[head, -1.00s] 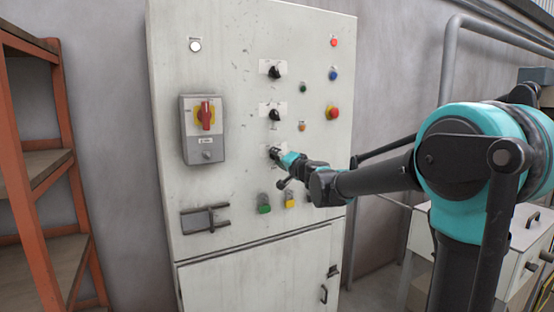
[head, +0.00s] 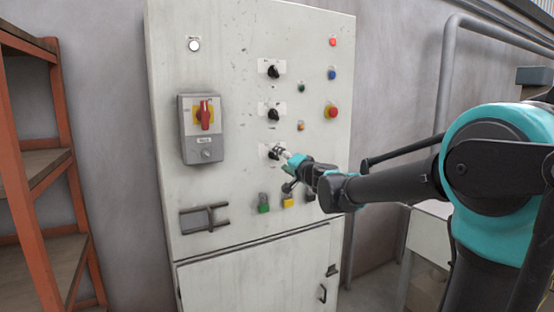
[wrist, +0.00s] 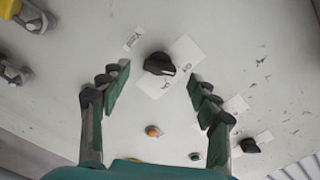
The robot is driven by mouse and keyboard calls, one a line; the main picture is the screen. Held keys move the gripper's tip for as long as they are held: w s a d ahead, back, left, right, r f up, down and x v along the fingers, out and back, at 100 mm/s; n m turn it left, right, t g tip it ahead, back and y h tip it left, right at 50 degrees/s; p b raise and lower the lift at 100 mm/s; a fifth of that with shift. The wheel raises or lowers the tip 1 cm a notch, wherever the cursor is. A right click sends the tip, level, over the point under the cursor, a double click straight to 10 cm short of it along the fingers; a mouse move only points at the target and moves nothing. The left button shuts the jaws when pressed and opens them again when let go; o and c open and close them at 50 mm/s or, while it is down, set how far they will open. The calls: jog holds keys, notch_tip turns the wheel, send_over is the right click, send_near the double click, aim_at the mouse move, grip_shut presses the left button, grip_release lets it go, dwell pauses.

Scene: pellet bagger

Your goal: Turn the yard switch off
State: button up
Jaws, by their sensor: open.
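Three black rotary knobs stand in a column on the pale cabinet (head: 232,100): the upper (head: 273,71), the middle (head: 273,114) and the lowest (head: 275,152). Another knob (wrist: 250,146) lies outside the right finger.
A grey box with a red handle (head: 205,115) is on the left of the panel. Green (head: 263,203) and yellow (head: 287,200) controls lie below my gripper. A small orange button (head: 300,126) and a red button (head: 332,112) are up and right. An orange shelf (head: 45,180) stands left.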

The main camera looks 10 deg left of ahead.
jog(key=v, duration=0.8)
jog(key=s+d+f+n+g+h, duration=0.15)
jog(key=s+f, duration=0.25)
jog(key=f, duration=0.4)
jog(key=s+d+f+n+g, duration=0.2)
jog(key=s+d+f+g, duration=0.1)
jog(key=s+f, duration=0.3)
jog(key=s+d+f+n+g+h, duration=0.1)
jog(key=s+d+f+n+g, duration=0.15)
jog(key=f, duration=0.65)
jog(key=s+d+f+m+g+h, duration=0.1)
jog(key=s+d+f+g+h, duration=0.2)
jog(key=s+d+f+h, duration=0.4)
jog(key=s+d+f, duration=0.8)
jog(key=d, duration=0.1)
jog(key=shift+s+f+g, duration=0.4)
